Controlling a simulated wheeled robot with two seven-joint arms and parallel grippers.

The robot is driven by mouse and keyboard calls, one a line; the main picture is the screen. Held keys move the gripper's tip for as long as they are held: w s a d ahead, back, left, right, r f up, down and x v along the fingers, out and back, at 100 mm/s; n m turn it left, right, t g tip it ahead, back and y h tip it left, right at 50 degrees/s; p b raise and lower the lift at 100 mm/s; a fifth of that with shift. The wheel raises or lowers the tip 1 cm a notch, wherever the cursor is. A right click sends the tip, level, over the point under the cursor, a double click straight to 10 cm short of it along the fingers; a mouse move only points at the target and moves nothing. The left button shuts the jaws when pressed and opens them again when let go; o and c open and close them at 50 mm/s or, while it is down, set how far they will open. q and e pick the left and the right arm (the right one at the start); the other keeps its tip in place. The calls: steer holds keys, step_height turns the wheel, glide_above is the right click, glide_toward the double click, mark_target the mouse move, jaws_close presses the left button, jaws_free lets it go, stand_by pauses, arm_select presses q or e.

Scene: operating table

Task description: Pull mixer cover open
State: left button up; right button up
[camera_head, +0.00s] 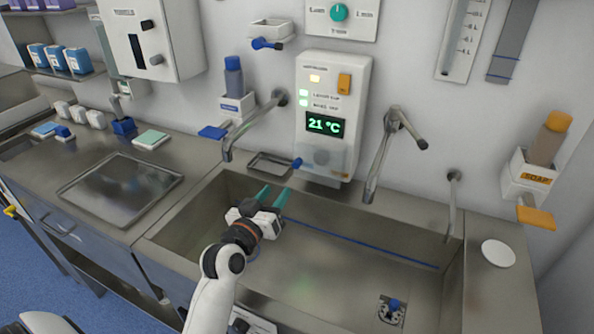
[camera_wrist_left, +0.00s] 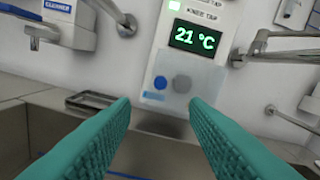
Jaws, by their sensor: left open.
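The mixer panel (camera_head: 334,90) is a white wall unit with a lit 21 °C display (camera_head: 325,125). Its lower part carries a pale, see-through cover (camera_head: 322,158), which looks closed over the knobs. In the left wrist view, a blue round knob (camera_wrist_left: 160,82) and a grey round knob (camera_wrist_left: 182,84) show through the cover (camera_wrist_left: 172,97). My left gripper (camera_head: 274,192) is open and empty over the sink, below and left of the cover. Its teal fingers (camera_wrist_left: 159,103) point toward the panel, apart from the cover. My right gripper is not in view.
The steel sink (camera_head: 330,250) lies below the panel. A curved tap (camera_head: 250,125) stands left of the panel and a jointed tap (camera_head: 385,150) right of it. A small metal tray (camera_head: 270,165) sits on the back ledge. The space between fingers and cover looks clear.

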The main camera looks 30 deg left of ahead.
mark_target(295, 166)
arm_select(q)
steer(key=w, duration=0.3)
steer(key=w+p, duration=0.1)
steer(key=w, duration=0.7)
steer(key=shift+a+r, duration=0.15)
steer(key=shift+a, duration=0.2)
steer(key=shift+c, duration=0.5)
jaws_close()
